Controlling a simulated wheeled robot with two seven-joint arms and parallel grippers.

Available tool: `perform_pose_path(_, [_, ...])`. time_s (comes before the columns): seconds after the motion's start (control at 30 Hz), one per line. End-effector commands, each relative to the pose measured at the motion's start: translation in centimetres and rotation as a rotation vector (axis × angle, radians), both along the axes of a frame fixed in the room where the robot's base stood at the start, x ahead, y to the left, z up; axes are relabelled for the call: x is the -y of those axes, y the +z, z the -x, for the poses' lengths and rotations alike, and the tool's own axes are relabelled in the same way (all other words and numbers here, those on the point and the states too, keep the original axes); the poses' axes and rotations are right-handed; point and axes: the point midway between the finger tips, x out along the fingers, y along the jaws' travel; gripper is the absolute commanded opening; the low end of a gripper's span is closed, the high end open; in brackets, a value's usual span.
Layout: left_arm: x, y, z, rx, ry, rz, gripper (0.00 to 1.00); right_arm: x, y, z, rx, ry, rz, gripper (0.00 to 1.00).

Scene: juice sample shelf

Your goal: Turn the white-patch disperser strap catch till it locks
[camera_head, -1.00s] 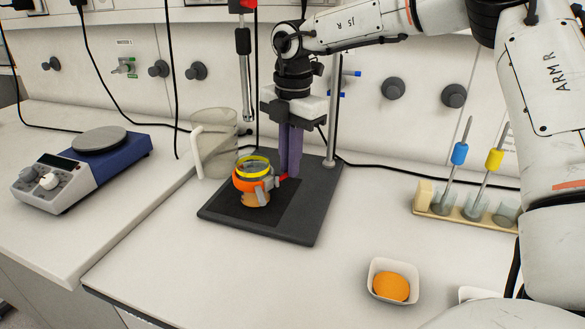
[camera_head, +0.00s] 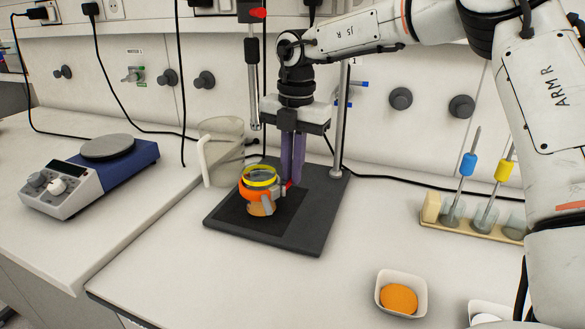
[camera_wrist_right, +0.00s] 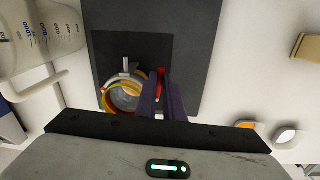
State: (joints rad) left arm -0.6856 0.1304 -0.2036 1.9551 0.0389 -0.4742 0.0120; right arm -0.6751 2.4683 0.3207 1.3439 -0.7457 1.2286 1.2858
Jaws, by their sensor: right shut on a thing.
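My right gripper (camera_head: 292,182) points down over the dark stand base (camera_head: 322,218), right of a jar (camera_head: 262,204) with amber contents. An orange strap (camera_head: 247,194) with a grey clamp piece goes around the jar, under its yellow rim ring. The gripper's purple fingers are shut on a small red catch (camera_head: 289,184) at the strap's right side. In the right wrist view the red catch (camera_wrist_right: 160,84) shows between the fingers, beside the jar (camera_wrist_right: 122,95). The fingers partly hide the catch, so its turn angle is unclear. I cannot make out a white patch. My left gripper is out of view.
A disperser shaft (camera_head: 253,85) and a metal pole (camera_head: 341,125) rise close to my right gripper. A clear beaker (camera_head: 220,150) stands behind the jar. A hotplate stirrer (camera_head: 95,170) is at left, a tube rack (camera_head: 470,229) at right, a white dish (camera_head: 384,308) in front.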

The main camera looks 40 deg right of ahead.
Motion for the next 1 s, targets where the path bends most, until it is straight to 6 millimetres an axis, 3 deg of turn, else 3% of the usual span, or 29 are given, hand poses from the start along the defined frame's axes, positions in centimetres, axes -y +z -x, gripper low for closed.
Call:
perform_pose_path(0.07, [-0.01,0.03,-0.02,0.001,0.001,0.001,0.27,-0.02,0.04,-0.02,0.001,0.0,0.0,0.0])
perform_pose_path(0.1, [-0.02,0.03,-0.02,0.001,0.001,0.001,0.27,-0.02,0.04,-0.02,0.001,0.0,0.0,0.13])
perform_pose_path(0.2, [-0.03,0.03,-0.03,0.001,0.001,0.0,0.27,-0.02,0.04,-0.02,0.001,-0.001,0.0,0.27])
perform_pose_path(0.73, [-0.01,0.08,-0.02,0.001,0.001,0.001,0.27,-0.12,0.11,-0.08,0.005,-0.016,-0.003,0.27])
perform_pose_path(1.0, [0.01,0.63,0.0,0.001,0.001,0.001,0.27,0.06,0.28,0.75,0.005,-0.226,-0.005,0.27])
